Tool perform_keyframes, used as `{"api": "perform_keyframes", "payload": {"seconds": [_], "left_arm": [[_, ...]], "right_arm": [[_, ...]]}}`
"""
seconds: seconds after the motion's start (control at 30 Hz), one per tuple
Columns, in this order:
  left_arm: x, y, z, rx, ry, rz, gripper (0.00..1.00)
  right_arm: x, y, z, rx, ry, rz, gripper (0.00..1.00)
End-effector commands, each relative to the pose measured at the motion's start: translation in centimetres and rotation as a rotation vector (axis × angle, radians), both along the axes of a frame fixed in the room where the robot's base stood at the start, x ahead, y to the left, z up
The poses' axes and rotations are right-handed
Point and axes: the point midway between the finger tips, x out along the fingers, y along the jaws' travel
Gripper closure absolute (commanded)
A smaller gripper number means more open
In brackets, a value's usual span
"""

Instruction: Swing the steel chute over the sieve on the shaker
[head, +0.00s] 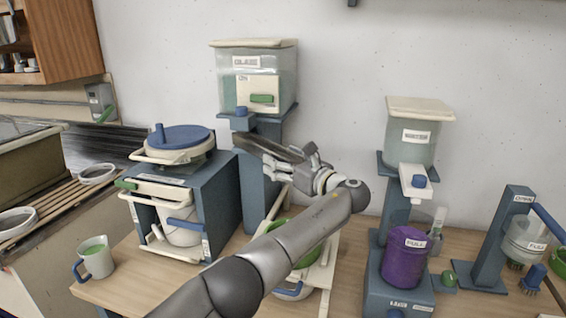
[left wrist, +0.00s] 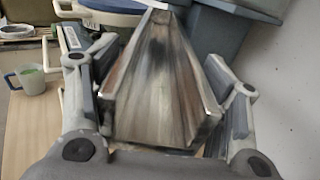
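The steel chute (head: 268,150) is a dark metal trough below the glaze tank's valve; its far end points left toward the blue stand. In the left wrist view the chute (left wrist: 160,85) runs away from me between the fingers. My left gripper (head: 308,168) is at the chute's near end, its fingers spread on both sides; contact is hard to tell. The sieve, with a blue lid (head: 180,137) and cream rim, sits on the blue shaker stand (head: 222,190) left of the chute. The chute's tip is beside it, not clearly over it. My right gripper is not in view.
The glaze tank (head: 255,85) stands behind the chute. A white bucket (head: 180,228) is inside the shaker stand. A cup of green liquid (head: 95,258) is at left. A water tank (head: 416,140) and a purple container (head: 404,258) stand at right. My arm partly hides a green-rimmed bucket (head: 305,258).

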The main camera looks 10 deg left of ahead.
Motion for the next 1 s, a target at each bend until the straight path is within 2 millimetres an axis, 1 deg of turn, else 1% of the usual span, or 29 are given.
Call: {"api": "perform_keyframes", "payload": {"seconds": [0.23, 0.37, 0.47, 0.7, 0.8, 0.9, 1.0], "left_arm": [[0.0, -0.1, -0.2, 0.0, 0.001, -0.002, 0.32], [-0.6, -1.1, -0.2, 0.0, 0.002, -0.005, 0.32], [-1.7, -2.5, -0.2, -0.001, 0.001, -0.007, 0.32], [-4.7, -6.8, -0.2, -0.002, 0.001, -0.007, 0.32], [-5.7, -8.1, -0.2, 0.0, 0.003, -0.005, 0.32], [-6.4, -9.1, -0.1, 0.001, 0.001, -0.004, 0.32], [-6.9, -9.6, -0.1, 0.001, 0.001, -0.003, 0.32]], "right_arm": [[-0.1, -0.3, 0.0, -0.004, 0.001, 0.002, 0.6], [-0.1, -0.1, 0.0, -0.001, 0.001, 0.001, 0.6], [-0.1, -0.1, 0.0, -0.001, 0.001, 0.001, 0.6], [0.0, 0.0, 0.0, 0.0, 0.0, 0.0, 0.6], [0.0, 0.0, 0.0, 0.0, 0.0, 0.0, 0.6], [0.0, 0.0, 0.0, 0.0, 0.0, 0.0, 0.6], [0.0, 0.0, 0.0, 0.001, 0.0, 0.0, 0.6]]}}
